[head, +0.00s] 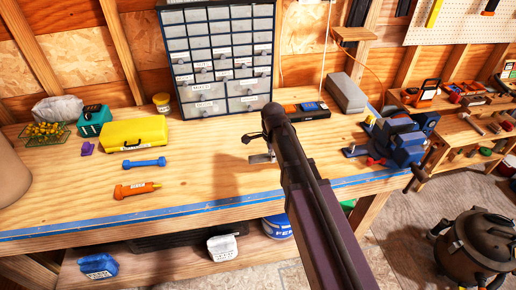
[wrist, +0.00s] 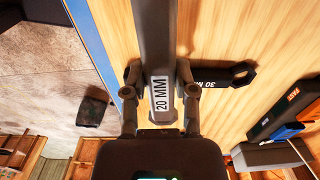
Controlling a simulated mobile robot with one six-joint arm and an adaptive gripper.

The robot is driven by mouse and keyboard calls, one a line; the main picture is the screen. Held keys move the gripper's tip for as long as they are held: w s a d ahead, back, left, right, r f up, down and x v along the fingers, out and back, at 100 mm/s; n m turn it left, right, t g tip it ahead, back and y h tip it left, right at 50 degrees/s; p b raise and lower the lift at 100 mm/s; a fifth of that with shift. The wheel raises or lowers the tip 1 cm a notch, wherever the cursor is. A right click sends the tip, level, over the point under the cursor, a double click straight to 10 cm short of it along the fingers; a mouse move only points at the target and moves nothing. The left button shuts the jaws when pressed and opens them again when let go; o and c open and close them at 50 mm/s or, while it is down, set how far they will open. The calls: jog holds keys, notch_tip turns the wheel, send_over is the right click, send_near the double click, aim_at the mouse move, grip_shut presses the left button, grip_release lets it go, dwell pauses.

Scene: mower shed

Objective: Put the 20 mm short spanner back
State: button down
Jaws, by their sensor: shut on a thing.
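The 20 mm short spanner (wrist: 158,45) is a dark grey bar with a white "20 MM" label. It runs up from between my fingers to the top edge of the wrist view. My gripper (wrist: 158,88) is shut on it, with one finger on each side. In the head view my gripper (head: 257,146) is over the bench, in front of the drawer cabinet, and is partly hidden by my arm. A dark spanner marked "30 MM" (wrist: 222,78) shows behind the held spanner in the wrist view, over the wood. The held spanner's far end is out of the wrist view.
The workbench (head: 210,190) has a blue front edge. A drawer cabinet (head: 222,55), a yellow case (head: 133,132), a blue dumbbell-shaped tool (head: 144,163) and an orange tool (head: 136,190) are on it. A blue vise (head: 400,140) stands right of my arm. The front middle is clear.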

jog(key=shift+s+d+r, duration=0.1)
jog(key=shift+s+d, duration=0.3)
jog(key=shift+s, duration=0.4)
jog(key=shift+w, duration=0.1)
jog(key=b, duration=0.1)
send_over(255, 149)
jog(key=s, duration=0.1)
jog(key=shift+d+f, duration=0.2)
jog(key=shift+f, duration=0.5)
jog(key=shift+w+a, duration=0.25)
jog(key=shift+w, duration=0.15)
jog(key=shift+w+a+f+b, duration=0.1)
jog(key=shift+w+f+b, duration=0.05)
jog(key=shift+f+b, duration=1.7)
jog(key=shift+b, duration=0.15)
jog(key=shift+f+b, duration=0.55)
